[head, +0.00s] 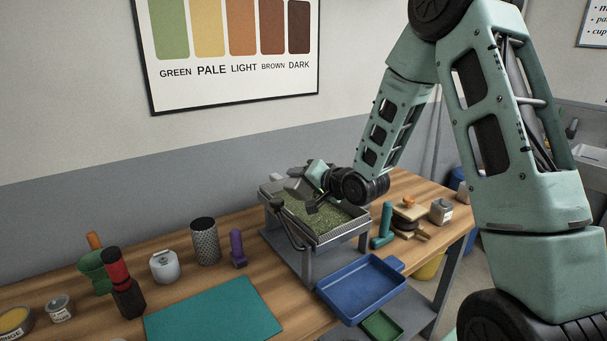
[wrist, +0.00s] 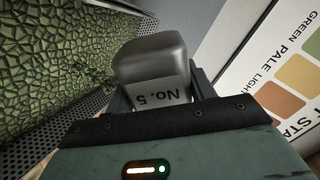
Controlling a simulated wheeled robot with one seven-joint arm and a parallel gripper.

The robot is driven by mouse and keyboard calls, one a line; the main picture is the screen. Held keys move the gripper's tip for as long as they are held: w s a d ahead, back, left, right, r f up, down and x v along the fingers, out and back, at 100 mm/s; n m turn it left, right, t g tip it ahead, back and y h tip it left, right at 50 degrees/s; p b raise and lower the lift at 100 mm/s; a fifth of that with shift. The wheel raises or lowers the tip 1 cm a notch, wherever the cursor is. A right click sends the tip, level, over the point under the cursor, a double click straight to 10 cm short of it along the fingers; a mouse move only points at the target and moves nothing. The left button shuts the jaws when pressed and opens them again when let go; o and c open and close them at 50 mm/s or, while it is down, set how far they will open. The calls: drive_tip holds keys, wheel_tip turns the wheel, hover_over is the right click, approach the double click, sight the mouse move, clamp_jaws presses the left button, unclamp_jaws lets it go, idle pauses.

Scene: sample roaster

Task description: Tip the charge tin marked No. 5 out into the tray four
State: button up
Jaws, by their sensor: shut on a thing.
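The tin marked No. 5 (wrist: 155,62) is a grey metal tin with its label upside down in the wrist view. My gripper (wrist: 160,92) is shut on it. In the head view my gripper (head: 312,184) is over the back left part of the tray four (head: 345,236), a metal tray with perforated walls on legs. The tin shows there as a small grey shape (head: 296,187), tilted above the tray. Green beans (head: 335,219) cover the tray's floor; they also fill the left of the wrist view (wrist: 50,60). The tin's mouth and inside are hidden.
A blue tray (head: 362,288) and a green tray (head: 382,326) lie in front of the tray four. A teal mat (head: 215,310), a perforated dark cylinder (head: 205,242) and a purple object (head: 237,249) are to the left. A second grey tin (head: 441,211) stands at right.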

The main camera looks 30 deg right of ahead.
drive_tip(key=shift+w+d+f+m+g+y+p, duration=0.1)
drive_tip(key=shift+d+m+g+y+p, duration=0.15)
drive_tip(key=shift+m+p, duration=0.7)
drive_tip(key=shift+f+m+g+y+p, duration=0.15)
drive_tip(key=shift+m+y+p, duration=0.15)
drive_tip(key=shift+p, duration=1.25)
drive_tip(key=m+y+p, duration=0.1)
drive_tip(key=p, duration=0.2)
drive_tip(key=d+m+y+p, duration=0.1)
drive_tip(key=p, duration=0.2)
drive_tip(key=shift+w+f+m+g+p, duration=0.2)
drive_tip(key=shift+f+m+g+p, duration=0.1)
drive_tip(key=shift+f+m+g, duration=0.1)
drive_tip(key=m+y+p, duration=0.1)
drive_tip(key=p, duration=0.1)
drive_tip(key=d+m+p, duration=0.1)
drive_tip(key=p, duration=0.2)
drive_tip(key=shift+w+d+r+g+y, duration=0.1)
drive_tip(key=shift+w+r+g+y, duration=0.15)
drive_tip(key=shift+g+y, duration=0.1)
drive_tip(key=shift+d+m+y+p, duration=0.15)
drive_tip(key=shift+m+y+p, duration=0.15)
drive_tip(key=shift+m+p, duration=0.2)
drive_tip(key=shift+r+p, duration=1.5)
drive_tip(key=shift+r, duration=0.05)
drive_tip(key=shift+f, duration=0.1)
drive_tip(key=shift+w+d, duration=0.1)
